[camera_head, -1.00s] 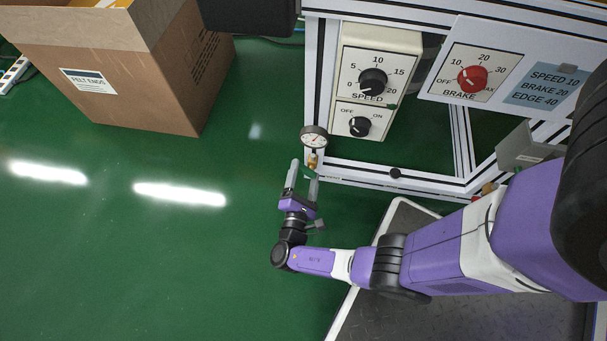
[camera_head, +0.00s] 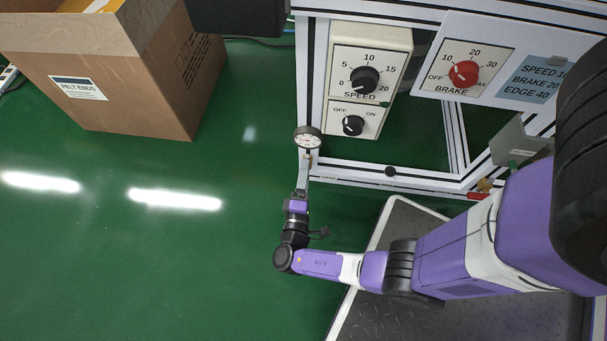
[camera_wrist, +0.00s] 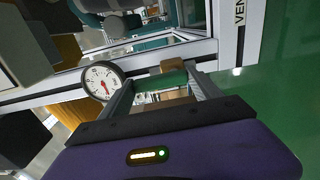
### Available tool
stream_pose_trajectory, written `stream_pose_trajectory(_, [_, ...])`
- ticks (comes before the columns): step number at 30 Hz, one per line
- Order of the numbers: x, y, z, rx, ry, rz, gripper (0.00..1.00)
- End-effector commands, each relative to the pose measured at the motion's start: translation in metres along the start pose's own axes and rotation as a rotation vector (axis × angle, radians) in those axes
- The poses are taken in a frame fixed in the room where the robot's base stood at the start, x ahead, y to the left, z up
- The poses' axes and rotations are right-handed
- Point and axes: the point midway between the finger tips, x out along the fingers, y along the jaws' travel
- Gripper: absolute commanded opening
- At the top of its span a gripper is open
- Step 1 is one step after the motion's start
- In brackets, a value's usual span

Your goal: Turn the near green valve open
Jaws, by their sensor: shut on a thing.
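The near green valve (camera_wrist: 174,79) shows in the wrist view as a green handle between my two fingers, with a brass fitting beside it. My gripper (camera_wrist: 163,90) is shut on this handle. In the head view my gripper (camera_head: 305,170) reaches up to the frame's lower left corner, just below the round pressure gauge (camera_head: 308,137). There the fingers hide the handle. The gauge also shows in the wrist view (camera_wrist: 103,84), left of the fingers, with a red needle.
The panel has a speed dial (camera_head: 364,80), an off/on knob (camera_head: 353,126) and a red brake knob (camera_head: 464,73). A brass fitting (camera_head: 485,186) sits at the frame's lower right. A cardboard box (camera_head: 130,85) stands at the upper left. Green floor (camera_head: 150,260) is clear at left.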

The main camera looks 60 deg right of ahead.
Motion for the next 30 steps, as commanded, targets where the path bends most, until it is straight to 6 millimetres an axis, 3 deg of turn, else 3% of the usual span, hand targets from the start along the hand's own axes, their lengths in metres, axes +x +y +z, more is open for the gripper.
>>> stream_pose_trajectory(17, [-0.0007,-0.0008,0.0015,0.031,0.000,-0.001,0.32])
stream_pose_trajectory(18, [-0.0007,-0.0009,0.0015,0.031,0.000,-0.002,0.79])
stream_pose_trajectory(20, [-0.0006,-0.0008,0.0014,0.031,0.000,-0.002,0.90])
stream_pose_trajectory(21, [-0.0006,-0.0007,0.0013,0.030,0.000,-0.001,0.95])
stream_pose_trajectory(30, [-0.0010,-0.0003,0.0008,0.030,0.000,-0.001,0.95])
